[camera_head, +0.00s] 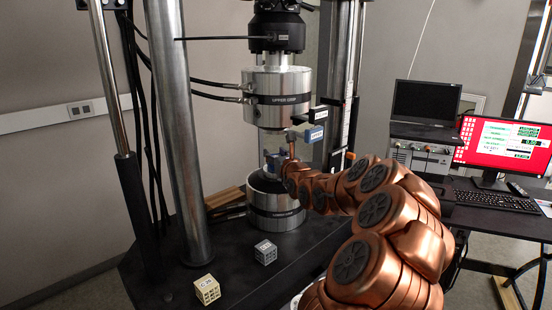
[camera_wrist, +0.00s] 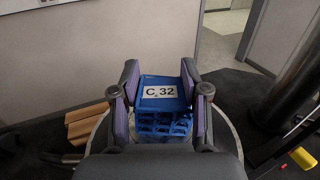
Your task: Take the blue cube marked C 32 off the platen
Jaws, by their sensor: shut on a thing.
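The blue lattice cube (camera_wrist: 163,122), labelled C 32 on its top, sits between the two purple-padded fingers of my gripper (camera_wrist: 160,92) in the wrist view. The fingers are shut on its left and right sides. The platen is the round silver block under the upper grip. I cannot tell whether the cube's underside touches it.
The upper grip cylinder (camera_head: 280,98) hangs above. A thick steel column (camera_head: 176,130) stands to the left. A grey cube (camera_head: 265,252) and a cream cube (camera_head: 207,289) lie on the dark machine base in front. A desk with a red-screened monitor (camera_head: 505,147) is at right.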

